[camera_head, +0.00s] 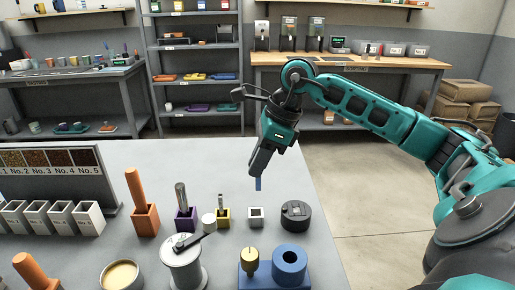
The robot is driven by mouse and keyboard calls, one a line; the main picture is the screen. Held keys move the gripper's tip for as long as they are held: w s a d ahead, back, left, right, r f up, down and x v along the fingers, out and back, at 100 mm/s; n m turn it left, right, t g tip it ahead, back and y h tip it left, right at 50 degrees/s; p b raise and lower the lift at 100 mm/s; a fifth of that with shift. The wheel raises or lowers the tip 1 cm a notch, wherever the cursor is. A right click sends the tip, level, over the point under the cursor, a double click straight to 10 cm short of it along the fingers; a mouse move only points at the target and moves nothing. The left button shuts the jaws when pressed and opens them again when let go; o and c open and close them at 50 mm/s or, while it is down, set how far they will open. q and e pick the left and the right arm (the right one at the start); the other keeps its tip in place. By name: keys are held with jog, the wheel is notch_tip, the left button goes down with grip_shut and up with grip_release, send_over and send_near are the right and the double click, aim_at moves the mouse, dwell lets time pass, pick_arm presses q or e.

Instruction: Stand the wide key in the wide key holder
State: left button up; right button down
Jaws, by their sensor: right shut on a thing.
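My left gripper is not in view.
Left of the white holder stand a yellow holder (223,223), a purple holder (186,224) and an orange holder (146,220), each with something upright in it. A dark round device (296,215) stands close on the right. A blue block (290,267) is in front.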

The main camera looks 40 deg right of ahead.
jog(key=shift+w+a+f, duration=0.2)
jog(key=shift+a+f, duration=0.05)
jog(key=shift+f, duration=0.2)
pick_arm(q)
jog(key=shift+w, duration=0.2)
pick_arm(e)
jog(key=shift+f+b, duration=0.8)
jog(key=shift+f, duration=0.1)
jog(key=shift+f+b, duration=0.75)
jog(key=shift+f, duration=0.1)
jog(key=shift+f+b, duration=0.45)
jog(key=shift+f, duration=0.2)
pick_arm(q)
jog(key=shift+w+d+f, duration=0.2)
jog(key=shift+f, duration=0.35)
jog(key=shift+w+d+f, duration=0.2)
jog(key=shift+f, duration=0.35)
